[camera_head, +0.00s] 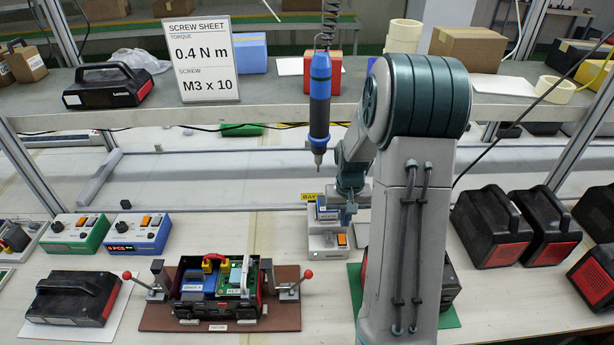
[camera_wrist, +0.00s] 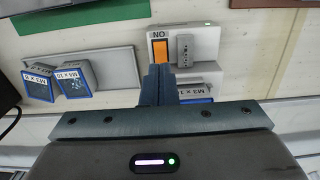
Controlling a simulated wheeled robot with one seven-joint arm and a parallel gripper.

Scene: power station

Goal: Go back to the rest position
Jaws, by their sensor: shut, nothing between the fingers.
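My gripper (camera_wrist: 160,78) is shut and empty in the wrist view, its two dark fingers pressed together. The fingers point at a white device (camera_wrist: 202,42) with an orange switch (camera_wrist: 159,49). A blue-fronted box (camera_wrist: 195,92) with a white label is partly hidden behind the fingers. In the head view my gripper is small and partly hidden by my arm, above the table beside the white device (camera_head: 322,243). I cannot tell the exact gap between the fingers and the device.
A blue screwdriver (camera_head: 319,100) hangs left of my arm. A fixture (camera_head: 160,315) holds an opened black case at the front. Control boxes (camera_head: 137,235) stand left, several black cases (camera_head: 487,230) right. A shelf (camera_head: 270,108) crosses behind. Labelled blue boxes (camera_wrist: 73,80) show left in the wrist view.

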